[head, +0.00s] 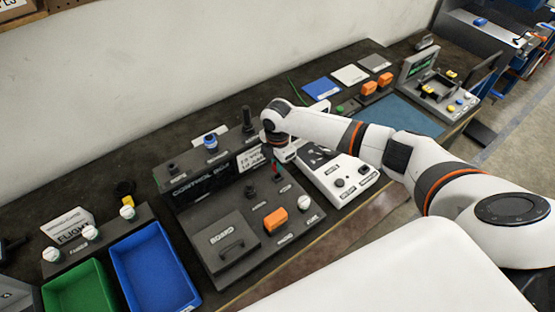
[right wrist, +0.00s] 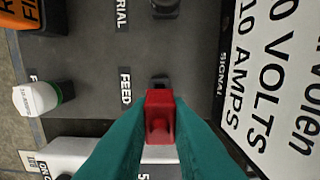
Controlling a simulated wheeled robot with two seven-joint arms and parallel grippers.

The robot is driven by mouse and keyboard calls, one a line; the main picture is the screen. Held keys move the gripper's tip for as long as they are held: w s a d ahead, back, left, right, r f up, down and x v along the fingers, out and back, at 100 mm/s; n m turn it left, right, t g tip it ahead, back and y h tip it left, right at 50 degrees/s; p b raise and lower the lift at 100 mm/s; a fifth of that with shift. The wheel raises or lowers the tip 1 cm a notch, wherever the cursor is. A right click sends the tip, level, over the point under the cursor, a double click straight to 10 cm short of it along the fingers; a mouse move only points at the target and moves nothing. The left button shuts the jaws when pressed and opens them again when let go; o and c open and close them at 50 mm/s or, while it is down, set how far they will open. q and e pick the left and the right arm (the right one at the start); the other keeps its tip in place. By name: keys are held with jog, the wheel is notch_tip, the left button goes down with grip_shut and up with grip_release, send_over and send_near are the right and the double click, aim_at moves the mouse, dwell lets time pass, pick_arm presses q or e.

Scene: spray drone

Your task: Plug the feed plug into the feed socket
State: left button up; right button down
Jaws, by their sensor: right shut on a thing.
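My right gripper (right wrist: 160,112) has teal fingers shut on a small red plug (right wrist: 159,122), which I take as the feed plug. A small black socket (right wrist: 159,83) shows just beyond the plug in the right wrist view, beside the FEED label (right wrist: 125,88). The plug overlaps part of the socket there, and I cannot tell whether they touch. In the head view my right gripper (head: 268,156) is over the control box panel (head: 243,198), beside its upright labelled face. My left gripper is not in view.
An orange block (head: 276,220), a white-capped knob (head: 304,201) and a board cover with a handle (head: 221,240) are on the panel. A white sign (right wrist: 275,80) stands close on the right in the right wrist view. Blue (head: 165,303) and green bins lie left.

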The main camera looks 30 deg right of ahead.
jog(key=shift+f+b, duration=0.35)
jog(key=shift+f, duration=0.5)
jog(key=shift+p, duration=0.6)
dwell(1.0)
jog(key=shift+f+b, duration=0.95)
jog(key=shift+f, duration=0.35)
jog(key=c, duration=1.3)
grip_release()
jog(key=shift+r, duration=0.1)
notch_tip(320, 180, up, 12)
jog(key=shift+b, duration=1.1)
